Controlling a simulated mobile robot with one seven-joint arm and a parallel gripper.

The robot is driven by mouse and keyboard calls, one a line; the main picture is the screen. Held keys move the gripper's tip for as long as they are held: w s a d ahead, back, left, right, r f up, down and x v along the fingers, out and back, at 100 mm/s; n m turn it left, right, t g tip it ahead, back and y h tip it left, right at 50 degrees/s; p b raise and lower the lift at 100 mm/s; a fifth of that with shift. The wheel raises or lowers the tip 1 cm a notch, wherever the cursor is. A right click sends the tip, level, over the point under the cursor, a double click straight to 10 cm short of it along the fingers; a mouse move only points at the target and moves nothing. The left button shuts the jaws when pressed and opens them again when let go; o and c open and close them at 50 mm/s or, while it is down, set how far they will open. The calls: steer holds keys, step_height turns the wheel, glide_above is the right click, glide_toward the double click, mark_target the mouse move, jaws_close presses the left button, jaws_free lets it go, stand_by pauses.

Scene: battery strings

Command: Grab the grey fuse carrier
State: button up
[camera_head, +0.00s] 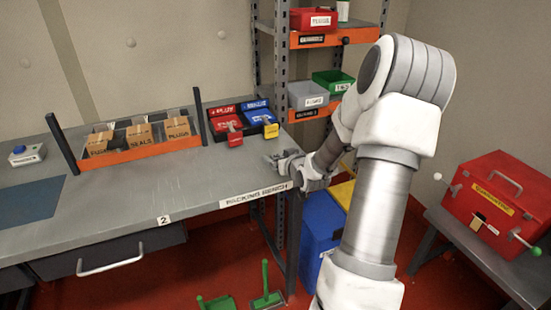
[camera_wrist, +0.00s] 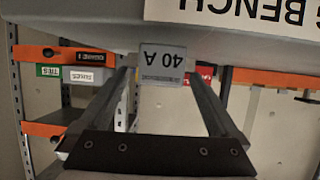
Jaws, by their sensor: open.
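The grey fuse carrier (camera_wrist: 162,62), a small block marked "40 A", appears upside down in the wrist view, just below the bench edge in that picture. My gripper (camera_wrist: 158,76) is open. Its two fingers reach toward the carrier, one on each side, with a visible gap at least on the left. I cannot tell how deep the carrier sits between the fingertips. In the head view my gripper (camera_head: 276,160) is at the right end of the bench top. The carrier cannot be made out there.
The packing bench (camera_head: 120,195) has clear space left of my gripper. Red (camera_head: 222,112) and blue (camera_head: 257,108) bins with padlock-like pieces stand behind it. An orange rack (camera_head: 135,153) holds cartons. A shelf unit (camera_head: 318,108) stands behind right. A red box (camera_head: 492,195) sits far right.

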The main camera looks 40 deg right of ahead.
steer(key=shift+w, duration=0.15)
steer(key=shift+c, duration=0.3)
jaws_close()
stand_by(0.3)
